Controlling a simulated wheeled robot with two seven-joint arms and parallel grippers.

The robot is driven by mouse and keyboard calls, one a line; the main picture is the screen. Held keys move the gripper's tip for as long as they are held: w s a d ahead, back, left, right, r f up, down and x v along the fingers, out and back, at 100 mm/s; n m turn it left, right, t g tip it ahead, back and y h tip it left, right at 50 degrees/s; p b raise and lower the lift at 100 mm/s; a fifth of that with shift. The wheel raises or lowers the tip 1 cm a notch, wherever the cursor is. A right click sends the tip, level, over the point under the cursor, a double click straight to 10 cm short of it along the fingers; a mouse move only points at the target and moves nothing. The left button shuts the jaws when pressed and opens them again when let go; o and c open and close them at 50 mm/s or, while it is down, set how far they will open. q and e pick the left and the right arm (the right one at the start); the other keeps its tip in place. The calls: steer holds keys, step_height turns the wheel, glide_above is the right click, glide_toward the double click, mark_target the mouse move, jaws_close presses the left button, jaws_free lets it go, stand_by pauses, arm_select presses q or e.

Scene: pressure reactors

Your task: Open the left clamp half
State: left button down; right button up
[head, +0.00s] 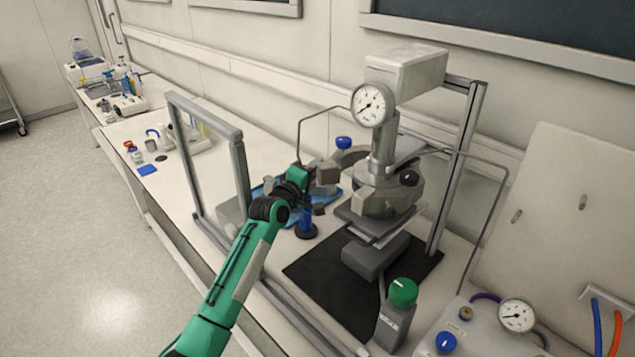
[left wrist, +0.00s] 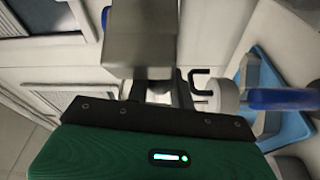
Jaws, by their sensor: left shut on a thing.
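The pressure reactor (head: 388,190) stands on a dark mat (head: 305,275), with a round gauge (head: 373,104) on top. The left clamp half (head: 347,158) is a curved grey piece on the reactor's left side; it appears swung out from the vessel, with a gap between. My left gripper (head: 318,174) is at its outer end, shut on its grey block. In the left wrist view, the grey block (left wrist: 140,45) stands in front of the gripper (left wrist: 158,92) and partly hides the fingertips. My right gripper is in neither view.
A grey frame (head: 240,165) stands left of my arm. A blue tray (head: 265,190) and a small blue-and-black item (head: 306,222) lie near the gripper.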

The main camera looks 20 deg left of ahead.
arm_select(q)
steer(key=shift+w+a+b, duration=0.15)
steer(key=shift+w+a, duration=0.05)
steer(key=shift+w, duration=0.3)
steer(key=shift+w+a+b, duration=0.15)
steer(key=shift+w, duration=0.3)
steer(key=c, duration=1.3)
jaws_free()
steer(key=shift+o, duration=0.2)
steer(key=b+v, duration=0.1)
steer(key=v, duration=0.6)
steer(key=shift+s+b, duration=0.2)
steer(key=shift+b, duration=0.1)
